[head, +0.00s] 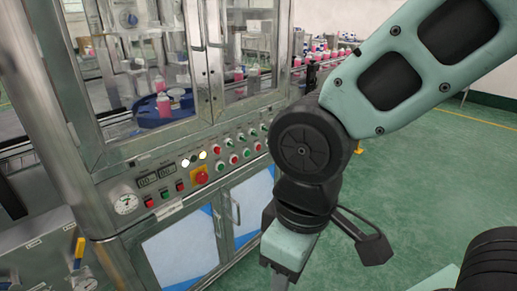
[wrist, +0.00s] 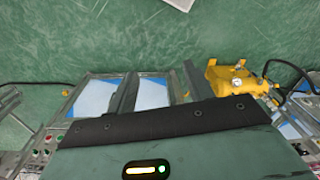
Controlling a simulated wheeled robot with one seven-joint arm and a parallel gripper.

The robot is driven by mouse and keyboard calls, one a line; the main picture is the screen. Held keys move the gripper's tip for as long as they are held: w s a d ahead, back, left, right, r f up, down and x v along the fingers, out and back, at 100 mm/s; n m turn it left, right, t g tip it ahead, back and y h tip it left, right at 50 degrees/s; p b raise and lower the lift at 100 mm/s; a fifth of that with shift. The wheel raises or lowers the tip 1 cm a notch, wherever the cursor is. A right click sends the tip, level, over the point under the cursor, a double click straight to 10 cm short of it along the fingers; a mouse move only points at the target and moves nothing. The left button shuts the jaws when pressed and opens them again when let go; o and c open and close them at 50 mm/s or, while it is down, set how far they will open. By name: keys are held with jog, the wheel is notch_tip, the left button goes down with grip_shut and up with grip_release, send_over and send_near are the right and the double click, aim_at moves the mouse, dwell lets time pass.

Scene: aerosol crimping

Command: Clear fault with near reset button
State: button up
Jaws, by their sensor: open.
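The control panel (head: 222,172) runs across the front of the steel machine in the head view. I cannot read which button is the near reset button. My gripper (head: 279,281) points down in front of the machine, right of the panel and apart from it, its tips near the frame's lower edge. Some panel buttons (wrist: 48,140) show at the left there.
Cabinet doors (head: 226,222) with handles are below the panel. Glass doors above enclose pink bottles (head: 164,104) on a blue turntable. A gauge (head: 125,203) is at the panel's left end. A yellow device (wrist: 235,80) with hoses shows in the wrist view. Green floor is clear at right.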

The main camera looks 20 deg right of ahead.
grip_shut()
dwell(1.5)
